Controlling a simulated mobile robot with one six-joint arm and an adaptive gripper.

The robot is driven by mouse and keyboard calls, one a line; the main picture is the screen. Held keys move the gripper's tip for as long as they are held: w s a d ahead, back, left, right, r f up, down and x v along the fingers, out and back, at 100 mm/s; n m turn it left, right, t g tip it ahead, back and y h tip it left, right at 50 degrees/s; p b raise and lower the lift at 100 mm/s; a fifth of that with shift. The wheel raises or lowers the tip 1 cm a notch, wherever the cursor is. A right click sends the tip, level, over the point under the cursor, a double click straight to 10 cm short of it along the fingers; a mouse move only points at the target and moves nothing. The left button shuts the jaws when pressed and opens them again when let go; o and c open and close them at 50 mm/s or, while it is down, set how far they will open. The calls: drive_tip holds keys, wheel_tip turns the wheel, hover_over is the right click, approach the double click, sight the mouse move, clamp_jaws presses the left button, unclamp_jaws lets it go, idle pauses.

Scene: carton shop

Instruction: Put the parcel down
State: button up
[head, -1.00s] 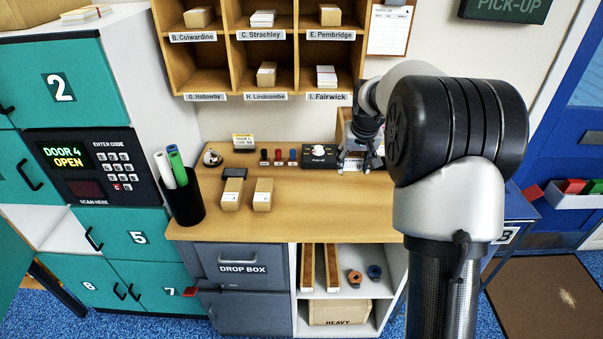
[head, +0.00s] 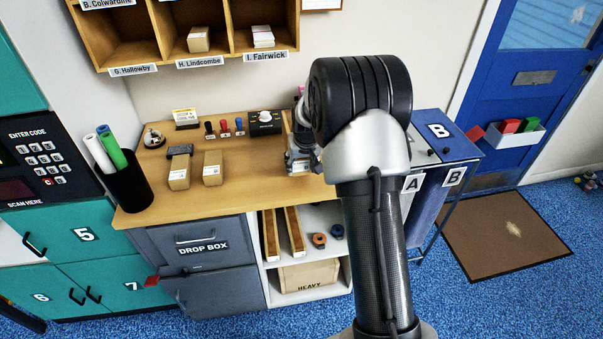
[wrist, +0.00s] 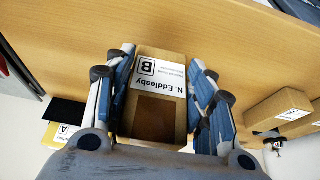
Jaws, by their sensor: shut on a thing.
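The parcel (wrist: 158,72) is a small brown carton with a white label reading "N. Eddlesby" and a boxed B. My gripper (wrist: 161,82) is shut on it, with a blue-and-white finger along each side. The wood counter (wrist: 75,40) shows behind it; I cannot tell whether the parcel touches the wood. In the head view, my gripper (head: 302,160) is over the right part of the counter (head: 255,195). My arm hides most of what is there, and the parcel cannot be made out.
Blue bins labelled A (head: 412,184) and B (head: 454,177) stand right of the counter.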

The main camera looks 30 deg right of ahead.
sight(301, 173)
drive_tip(key=shift+f+b, duration=0.3)
drive_tip(key=shift+f, duration=1.25)
drive_tip(key=shift+f, duration=0.2)
drive_tip(key=o, duration=1.5)
